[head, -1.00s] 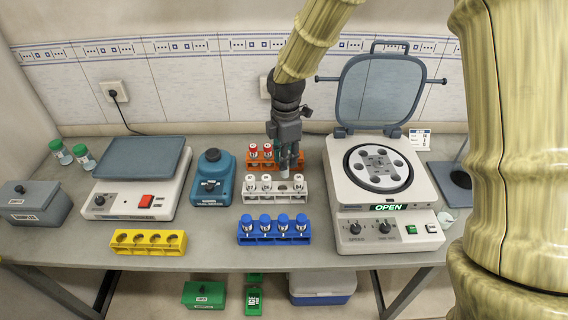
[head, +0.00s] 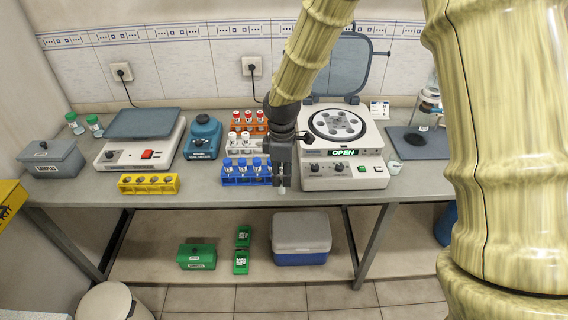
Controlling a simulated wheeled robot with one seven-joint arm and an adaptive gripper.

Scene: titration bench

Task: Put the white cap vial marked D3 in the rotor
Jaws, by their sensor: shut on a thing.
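My gripper (head: 281,186) hangs in front of the bench's front edge, below and left of the centrifuge. It is shut on a small pale vial, of which only a little shows between the fingertips (head: 281,182); its mark cannot be read. The white rack (head: 236,151) stands behind and left of my gripper with white cap vials (head: 246,138) in it; my arm hides its right end. The rotor (head: 337,125) lies in the centrifuge (head: 345,165), whose lid (head: 340,65) stands open. A green "OPEN" display (head: 343,152) shows on its front.
A blue rack (head: 240,181) of blue cap vials and a red cap rack (head: 246,126) flank the white rack. A yellow rack (head: 148,188), blue mixer (head: 203,138) and balance (head: 135,152) stand left. A glass apparatus (head: 428,108) stands right.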

